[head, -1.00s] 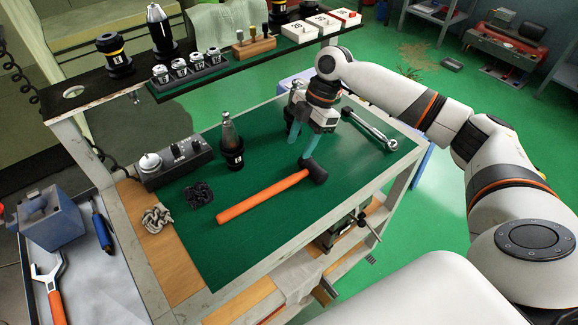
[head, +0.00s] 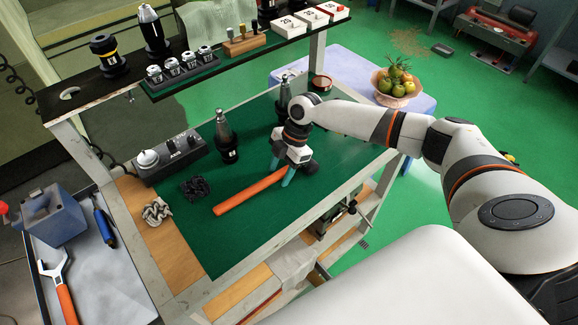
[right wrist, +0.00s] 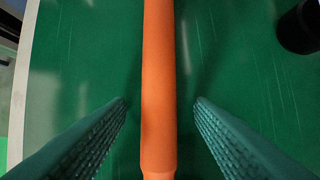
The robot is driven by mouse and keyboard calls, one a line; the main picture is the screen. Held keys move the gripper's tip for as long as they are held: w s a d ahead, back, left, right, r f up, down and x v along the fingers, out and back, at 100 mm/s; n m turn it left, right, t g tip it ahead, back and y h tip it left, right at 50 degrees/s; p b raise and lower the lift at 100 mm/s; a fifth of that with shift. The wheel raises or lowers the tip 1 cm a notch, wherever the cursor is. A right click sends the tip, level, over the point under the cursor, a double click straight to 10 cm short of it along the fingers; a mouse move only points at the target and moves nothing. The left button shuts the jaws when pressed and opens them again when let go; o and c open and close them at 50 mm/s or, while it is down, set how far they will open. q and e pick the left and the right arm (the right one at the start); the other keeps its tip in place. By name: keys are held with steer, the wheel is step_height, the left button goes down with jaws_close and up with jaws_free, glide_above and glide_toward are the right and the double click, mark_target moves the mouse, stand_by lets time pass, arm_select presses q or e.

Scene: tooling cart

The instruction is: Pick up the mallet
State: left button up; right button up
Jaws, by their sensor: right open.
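The mallet lies on the green mat (head: 225,250) of the cart, its orange handle (head: 243,195) slanting up to the right. Its dark head is mostly hidden by my right gripper in the head view. My right gripper (head: 281,172) points down over the head end of the handle, fingers open. In the right wrist view the handle (right wrist: 159,60) runs upright between the two teal fingers of the gripper (right wrist: 160,102), with a gap on each side. My left gripper is not in view.
A dark tool holder (head: 226,138) stands behind the mallet, and another stands behind my right wrist. A black control box (head: 178,152) and a dark coiled item (head: 195,188) lie to the left. A shelf (head: 235,62) overhangs the back. The mat in front of the handle is clear.

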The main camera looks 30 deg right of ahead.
jaws_close()
steer(key=shift+r, duration=0.15)
